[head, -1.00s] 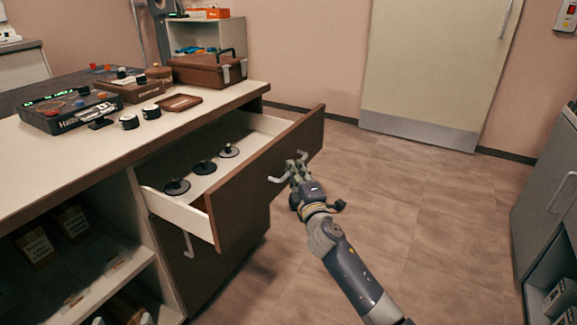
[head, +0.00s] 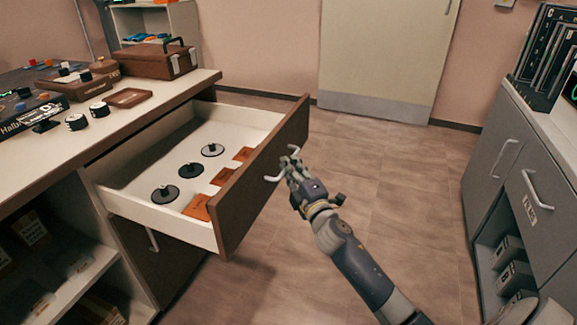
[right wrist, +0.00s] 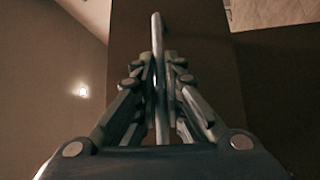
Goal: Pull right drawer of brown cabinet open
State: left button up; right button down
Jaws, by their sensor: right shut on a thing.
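The brown cabinet's right drawer (head: 262,178) is pulled well out, its brown front standing clear of the cabinet. Inside its white box lie several dark round discs with knobs (head: 190,170) and several orange-brown flat pieces (head: 222,176). My right gripper (head: 291,172) is at the outer side of the drawer front, shut on the metal drawer handle (head: 273,178). In the right wrist view the handle (right wrist: 158,60) runs as a bar between the gripper's fingers (right wrist: 160,95). My left gripper is not in view.
The pale countertop (head: 150,113) above holds a brown case (head: 155,60), a small tray (head: 129,97) and black devices. A grey cabinet (head: 500,150) stands at the right. The floor (head: 385,165) between is clear.

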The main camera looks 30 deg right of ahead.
jog(key=shift+f, duration=0.1)
jog(key=c, duration=1.7)
grip_release()
jog(key=s, duration=0.4)
jog(key=s+a+f, duration=0.1)
jog(key=s, duration=0.7)
jog(key=shift+a+f, duration=0.25)
jog(key=shift+a, duration=0.05)
